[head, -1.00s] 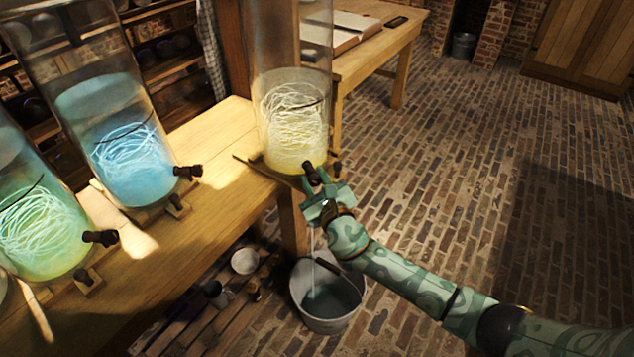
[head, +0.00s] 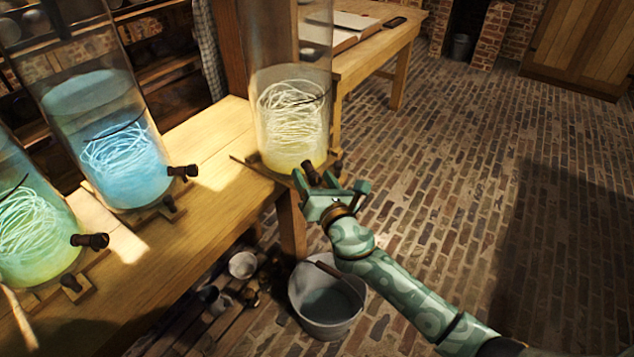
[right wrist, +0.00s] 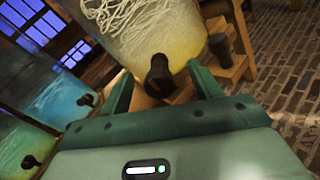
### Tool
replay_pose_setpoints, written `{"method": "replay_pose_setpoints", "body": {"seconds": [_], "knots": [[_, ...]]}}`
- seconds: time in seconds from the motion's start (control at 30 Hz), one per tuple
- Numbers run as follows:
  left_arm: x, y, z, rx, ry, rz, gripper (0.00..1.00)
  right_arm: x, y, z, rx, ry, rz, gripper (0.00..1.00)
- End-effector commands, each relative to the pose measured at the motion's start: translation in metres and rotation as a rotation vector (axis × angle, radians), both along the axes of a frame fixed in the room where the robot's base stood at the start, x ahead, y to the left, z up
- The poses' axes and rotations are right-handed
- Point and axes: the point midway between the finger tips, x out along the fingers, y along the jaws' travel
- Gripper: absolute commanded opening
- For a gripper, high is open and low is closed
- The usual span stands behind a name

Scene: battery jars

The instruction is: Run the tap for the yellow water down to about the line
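The glass jar of yellow water (head: 290,145) stands at the bench's right end, with a pale tangle of threads inside. A short dark line (head: 315,99) marks its side; I cannot tell exactly how the water surface sits against it. Its dark tap (head: 312,173) is at the lower front and shows in the right wrist view (right wrist: 158,76). My right gripper (head: 335,192) is open, its fingers apart on either side of the tap, without visible grip. No stream shows below the tap. A metal bucket (head: 328,322) with liquid stands on the floor below. My left gripper is out of view.
A blue jar (head: 130,175) and a green jar (head: 35,245), each with a tap, stand left on the wooden bench (head: 215,225). A low slatted rack with small pots is beside the bucket. The brick floor at right is clear.

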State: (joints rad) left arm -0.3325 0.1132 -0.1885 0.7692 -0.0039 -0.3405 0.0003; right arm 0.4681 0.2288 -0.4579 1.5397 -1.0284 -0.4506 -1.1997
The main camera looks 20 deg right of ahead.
Motion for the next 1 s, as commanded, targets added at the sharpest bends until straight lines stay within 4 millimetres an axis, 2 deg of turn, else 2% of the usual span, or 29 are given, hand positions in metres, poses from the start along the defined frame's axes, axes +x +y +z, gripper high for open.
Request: {"method": "replay_pose_setpoints", "body": {"seconds": [0.27, 0.6, 1.0], "knots": [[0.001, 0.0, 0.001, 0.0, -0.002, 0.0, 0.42, -0.004, 0.0, 0.0, -0.002, 0.0, 0.0, 0.64], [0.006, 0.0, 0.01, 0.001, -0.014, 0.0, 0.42, -0.046, -0.003, 0.001, -0.002, -0.001, 0.0, 0.64], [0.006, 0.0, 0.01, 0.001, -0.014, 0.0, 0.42, -0.05, -0.003, 0.0, -0.003, -0.001, 0.0, 0.64]]}}
